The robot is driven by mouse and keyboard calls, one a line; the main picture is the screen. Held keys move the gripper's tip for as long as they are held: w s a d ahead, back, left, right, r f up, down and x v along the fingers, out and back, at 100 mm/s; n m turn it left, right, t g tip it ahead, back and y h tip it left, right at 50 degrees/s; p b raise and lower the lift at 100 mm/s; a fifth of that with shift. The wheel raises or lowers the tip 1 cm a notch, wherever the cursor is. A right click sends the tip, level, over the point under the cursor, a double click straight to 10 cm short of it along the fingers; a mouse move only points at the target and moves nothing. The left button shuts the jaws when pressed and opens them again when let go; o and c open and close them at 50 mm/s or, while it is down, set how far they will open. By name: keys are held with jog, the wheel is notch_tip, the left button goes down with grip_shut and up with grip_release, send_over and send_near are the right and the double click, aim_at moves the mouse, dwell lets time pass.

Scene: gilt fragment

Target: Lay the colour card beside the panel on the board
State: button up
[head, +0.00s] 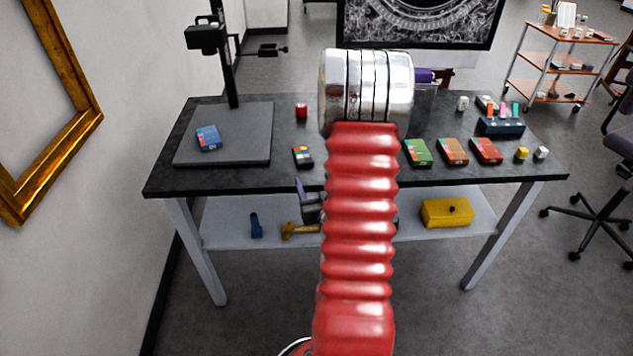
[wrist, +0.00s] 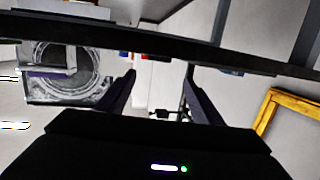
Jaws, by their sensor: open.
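The panel (head: 208,138), a small blue piece with a coloured edge, lies on the grey board (head: 245,145) at the table's left. The colour card (head: 303,157), dark with several bright patches, lies on the table to the right of the board, near the front edge. My gripper (head: 308,200) shows only in part beside my red arm in the head view, in front of the table and below the card. In the wrist view my gripper (wrist: 160,70) has its two dark fingers apart with nothing held between them. Neither card nor panel shows clearly there.
A camera stand (head: 231,60) rises behind the board. A red pot (head: 301,110) stands behind the card. Green (head: 417,153), orange (head: 453,151) and red (head: 486,151) boxes lie at the right. A lower shelf (head: 270,215) holds tools and a yellow case (head: 446,213).

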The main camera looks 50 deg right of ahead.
dwell(0.6)
jog(key=w+a+r+n+g+y, duration=0.25)
jog(key=a+r, duration=0.25)
jog(key=a, duration=0.4)
jog(key=w+a+r+n+g+y, duration=0.1)
jog(key=w+a+r+y, duration=0.1)
jog(key=w+a+r, duration=0.5)
jog(key=s+a+r+n+g+y, duration=0.1)
jog(key=s+a+r+g+y, duration=0.1)
jog(key=s+a, duration=0.8)
jog(key=s+a+r+n+g+y, duration=0.2)
jog(key=s+a+r, duration=0.2)
jog(key=s+a, duration=0.6)
jog(key=a, duration=0.4)
jog(key=shift+s+r+y, duration=0.2)
jog(key=shift+s+y, duration=0.05)
jog(key=shift+y, duration=0.1)
jog(key=shift+o, duration=0.5)
jog(key=shift+n, duration=0.25)
